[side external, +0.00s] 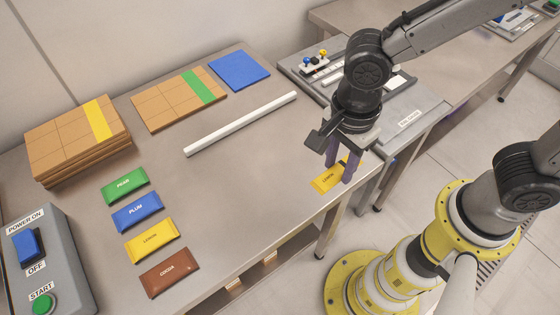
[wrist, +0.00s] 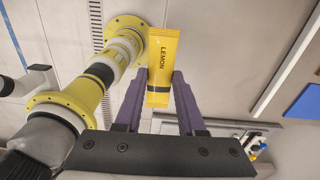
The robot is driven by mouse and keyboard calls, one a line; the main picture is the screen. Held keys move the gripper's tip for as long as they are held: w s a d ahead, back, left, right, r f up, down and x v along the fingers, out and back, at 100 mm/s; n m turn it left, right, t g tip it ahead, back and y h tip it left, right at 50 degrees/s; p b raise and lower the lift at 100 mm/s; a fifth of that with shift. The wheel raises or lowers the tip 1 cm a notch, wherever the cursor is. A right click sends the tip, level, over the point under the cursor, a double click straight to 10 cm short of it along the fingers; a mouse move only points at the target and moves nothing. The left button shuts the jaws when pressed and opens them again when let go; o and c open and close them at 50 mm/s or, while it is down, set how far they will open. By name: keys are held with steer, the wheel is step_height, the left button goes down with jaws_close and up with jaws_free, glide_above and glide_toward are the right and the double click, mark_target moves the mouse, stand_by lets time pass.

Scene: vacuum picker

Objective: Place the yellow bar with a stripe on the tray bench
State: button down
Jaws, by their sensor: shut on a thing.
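A yellow bar marked LEMON (side external: 325,182) is between the purple fingers of my gripper (side external: 341,172), near the right front edge of the main bench in the side view. In the wrist view the bar (wrist: 162,58) is gripped by its lower part between the fingers (wrist: 159,80), its far end sticking out. A thin dark line crosses the bar near its lower end. Another yellow LEMON bar (side external: 151,241) lies on the main bench at the left. A grey bench (side external: 425,105) with a label too small to read adjoins at the right.
Green (side external: 125,186), blue (side external: 137,212) and brown (side external: 169,272) bars lie beside the other lemon bar. A white rod (side external: 240,123) crosses the bench. Stacked boxes (side external: 75,150) and a control box (side external: 45,262) stand left. Small coloured parts (side external: 315,62) sit on the adjoining bench.

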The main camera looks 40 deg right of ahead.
steer(key=shift+s+a+n, duration=0.4)
steer(key=shift+s+a, duration=0.2)
steer(key=shift+a, duration=0.2)
steer(key=w+a+f, duration=0.4)
steer(key=w+a, duration=0.2)
steer(key=a, duration=0.1)
glide_above(263, 206)
steer(key=f, duration=0.5)
steer(key=shift+s+d+f, duration=0.1)
steer(key=shift+s, duration=0.15)
steer(key=shift+w+f, duration=0.2)
steer(key=shift+f, duration=1.65)
steer(key=shift+f, duration=0.15)
steer(key=c, duration=0.5)
jaws_free()
step_height(263, 206, up, 12)
steer(key=shift+r, duration=0.2)
